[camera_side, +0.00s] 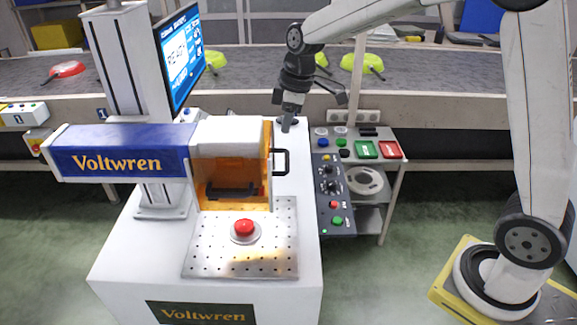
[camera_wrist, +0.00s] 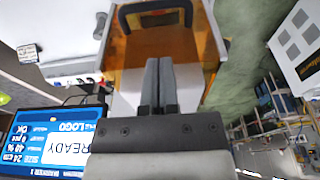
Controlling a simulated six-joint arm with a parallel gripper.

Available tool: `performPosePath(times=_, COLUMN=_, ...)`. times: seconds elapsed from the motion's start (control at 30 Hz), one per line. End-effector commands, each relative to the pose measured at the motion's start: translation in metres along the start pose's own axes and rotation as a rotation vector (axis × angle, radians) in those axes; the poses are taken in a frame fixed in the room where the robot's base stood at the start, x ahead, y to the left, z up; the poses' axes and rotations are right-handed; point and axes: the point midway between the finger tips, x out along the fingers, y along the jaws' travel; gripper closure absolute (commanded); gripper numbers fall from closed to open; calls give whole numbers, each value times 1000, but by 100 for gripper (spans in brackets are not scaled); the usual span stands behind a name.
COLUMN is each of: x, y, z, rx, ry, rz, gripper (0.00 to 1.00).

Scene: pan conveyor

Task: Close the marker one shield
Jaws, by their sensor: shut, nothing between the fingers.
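The marker (camera_side: 125,160) is a white and blue Voltwren head on a column. Its orange see-through shield (camera_side: 256,165) hangs below the white housing, above the perforated plate. One side stands nearly edge-on at the right with a black handle (camera_side: 281,162) sticking out. The side view looks into the orange space, where a dark bar shows. My gripper (camera_side: 287,124) points down just behind and above that handle, shut and empty; contact with the shield is unclear. In the wrist view the shut fingers (camera_wrist: 158,62) overlap the orange shield (camera_wrist: 165,48); a black handle (camera_wrist: 155,12) shows beyond them.
The plate (camera_side: 205,262) carries a red button (camera_side: 244,228). A control panel (camera_side: 333,190) and a cart with coloured trays (camera_side: 365,150) stand right of the marker. The screen (camera_side: 180,60) reads READY. Behind, a conveyor (camera_side: 110,75) carries red and green pans.

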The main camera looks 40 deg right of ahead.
Motion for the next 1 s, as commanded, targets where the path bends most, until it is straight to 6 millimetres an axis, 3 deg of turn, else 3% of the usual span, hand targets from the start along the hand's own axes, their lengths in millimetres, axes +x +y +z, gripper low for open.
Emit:
performPosePath(times=0.2, x=35, y=0, z=1, rx=0, ry=-4, rz=-3, gripper=100)
performPosePath(times=0.43, x=61, y=0, z=11, rx=1, ry=-2, rz=-1, gripper=100)
performPosePath(times=0.67, x=73, y=0, z=16, rx=0, ry=0, rz=1, gripper=100)
performPosePath(times=1.0, x=74, y=0, z=16, rx=0, ry=0, rz=1, gripper=100)
